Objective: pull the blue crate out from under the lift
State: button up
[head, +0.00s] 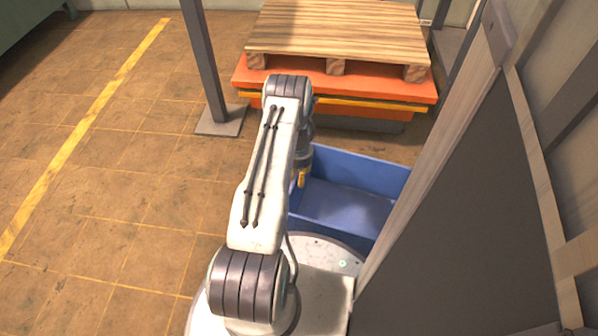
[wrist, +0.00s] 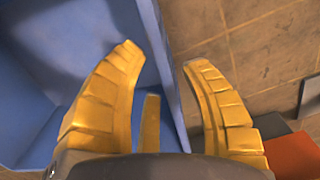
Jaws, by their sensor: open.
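The blue crate (head: 345,205) stands on the floor in front of the orange lift (head: 400,95), not under it in this view. A strip of floor shows between them. The crate is empty where I see inside; my arm hides its left part. My gripper (head: 302,178) is at the crate's wall, mostly hidden by my arm in the head view. In the wrist view, my gripper (wrist: 160,58) is open, with the crate's wall (wrist: 160,70) between its yellow fingers. One finger is over the inside, the other outside over the floor. I cannot tell whether either touches the wall.
A wooden pallet (head: 340,30) lies on the lift. A grey post (head: 207,65) with a square foot stands left of the lift. A dark panel with a pale wooden frame (head: 430,145) rises close on the right. The tiled floor (head: 130,200) at left is clear, with a yellow line.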

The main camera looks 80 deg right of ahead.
jog(key=shift+f+b, duration=0.7)
jog(key=shift+f, duration=1.25)
grip_shut()
